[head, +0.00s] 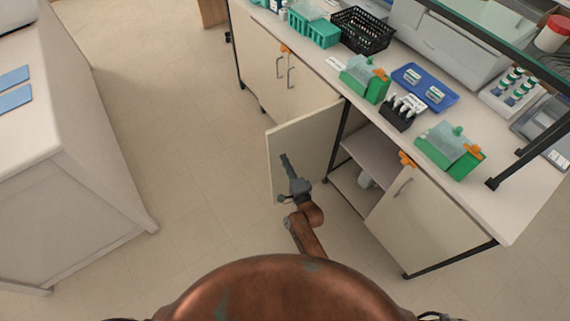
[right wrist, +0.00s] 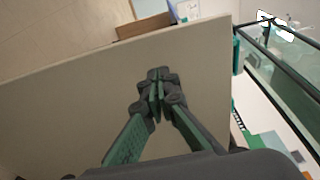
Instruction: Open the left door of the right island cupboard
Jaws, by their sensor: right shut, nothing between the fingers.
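The right island cupboard's left door (head: 310,135) stands wide open, swung out from the island front. Its inner face is turned toward me in the head view. The same door panel (right wrist: 80,95) fills much of the right wrist view. My right gripper (head: 285,160) is shut and empty in front of that inner face. Its closed fingertips (right wrist: 157,78) appear close to the panel; I cannot tell if they touch. The open compartment shows a shelf (head: 370,158) and a pale object (head: 365,180) low inside. My left gripper is not in view.
The cupboard's right door (head: 430,225) is closed, with a handle (head: 403,187). Another closed cupboard (head: 270,65) is farther along the island. The worktop (head: 490,205) holds green boxes, a blue tray (head: 425,87) and a black basket (head: 362,30). Floor (head: 200,160) is free at left.

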